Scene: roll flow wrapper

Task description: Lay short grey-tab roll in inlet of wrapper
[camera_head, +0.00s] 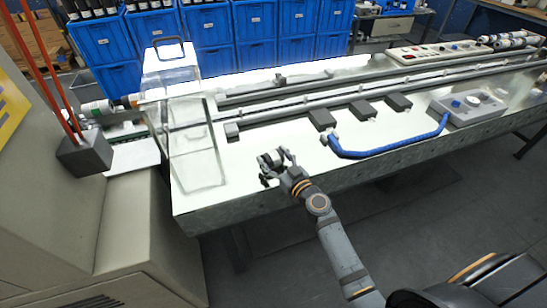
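My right gripper (265,168) is low over the white table top (240,185), near its front edge. Its fingers look spread apart, and I see no roll clearly between them. My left gripper is not in view. The wrapper has a clear guard box (195,150) with a black handle on its left end, and long grey rails (300,103) run from it to the right. More rolls (510,41) lie at the far right. I cannot make out a grey tab on any of them.
A blue hose (385,151) runs to a grey control box (468,106). Several dark grey blocks (362,109) sit before the rails. A button panel (438,52) stands behind. Blue bins (255,25) line the back. The table top right of the guard is mostly clear.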

